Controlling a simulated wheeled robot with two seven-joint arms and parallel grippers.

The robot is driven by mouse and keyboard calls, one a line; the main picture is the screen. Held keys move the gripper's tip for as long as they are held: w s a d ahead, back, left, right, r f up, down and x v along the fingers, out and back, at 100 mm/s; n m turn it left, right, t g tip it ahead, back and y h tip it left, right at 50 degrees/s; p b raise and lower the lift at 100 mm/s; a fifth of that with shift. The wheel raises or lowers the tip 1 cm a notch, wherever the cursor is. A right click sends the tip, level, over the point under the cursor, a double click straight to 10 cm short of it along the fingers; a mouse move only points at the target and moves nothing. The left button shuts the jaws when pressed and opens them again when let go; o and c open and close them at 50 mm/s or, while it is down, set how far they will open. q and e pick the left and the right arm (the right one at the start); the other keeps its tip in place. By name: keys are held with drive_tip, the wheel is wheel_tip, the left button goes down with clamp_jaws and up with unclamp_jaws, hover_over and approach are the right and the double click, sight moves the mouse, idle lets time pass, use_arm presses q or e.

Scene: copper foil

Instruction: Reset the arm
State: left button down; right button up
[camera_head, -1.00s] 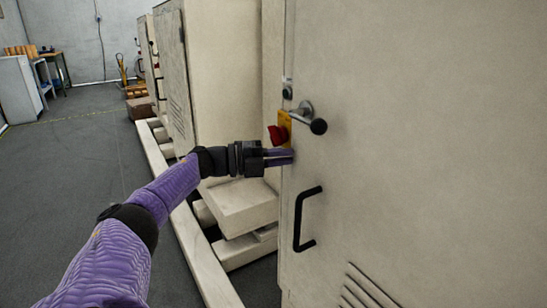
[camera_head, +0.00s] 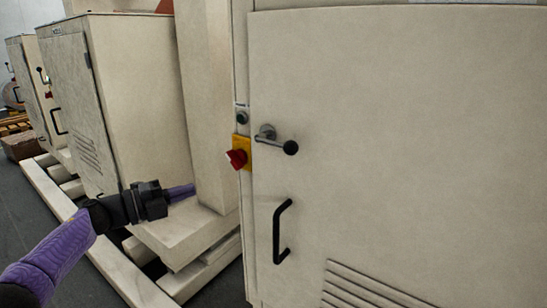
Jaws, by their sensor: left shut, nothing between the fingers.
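My left arm comes in from the lower left in purple and black. Its left gripper (camera_head: 181,192) is shut and empty, with its fingers pointing right, in front of the pale machine base. It is apart from the red rotary switch (camera_head: 237,158) on its yellow plate (camera_head: 244,146), which sits up and to the right of the fingertips. A lever handle with a black knob (camera_head: 290,147) is on the cabinet door (camera_head: 400,120), just right of the switch. My right gripper is not in view.
A black pull handle (camera_head: 281,231) and vent slots (camera_head: 365,288) are on the closed cabinet door. Further cabinets (camera_head: 77,95) stand in a row at the left. A pale floor beam (camera_head: 115,265) runs along the machines. Dark open floor (camera_head: 22,215) lies at the far left.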

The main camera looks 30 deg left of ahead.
use_arm(q)
drive_tip(key=s+d+f+n+g+y+p, duration=0.1)
drive_tip(key=s+f+n+y+p, duration=0.25)
drive_tip(key=f+n, duration=0.45)
drive_tip(key=s+f+n+g+y+p, duration=0.15)
drive_tip(key=f+n+y, duration=0.3)
drive_tip(key=f, duration=0.75)
drive_tip(key=s+d+f+n+g+y+p, duration=0.25)
drive_tip(key=s+d+f+n+g, duration=0.2)
drive_tip(key=s+f, duration=0.7)
drive_tip(key=s+d+f+n+g+p, duration=0.1)
drive_tip(key=s+d, duration=0.4)
drive_tip(key=s, duration=0.5)
drive_tip(key=s+d+f+n+g+p, duration=0.1)
drive_tip(key=s+d+f+g, duration=0.2)
drive_tip(key=s, duration=0.6)
drive_tip(key=s+d+f+n+g+h+p, duration=0.1)
drive_tip(key=s+d+f+g+p, duration=0.1)
drive_tip(key=s+d+g, duration=0.3)
drive_tip(key=s+d+f, duration=0.1)
drive_tip(key=s+d, duration=0.3)
drive_tip(key=s, duration=0.1)
drive_tip(key=shift+s+n+g, duration=0.3)
drive_tip(key=shift+s, duration=0.05)
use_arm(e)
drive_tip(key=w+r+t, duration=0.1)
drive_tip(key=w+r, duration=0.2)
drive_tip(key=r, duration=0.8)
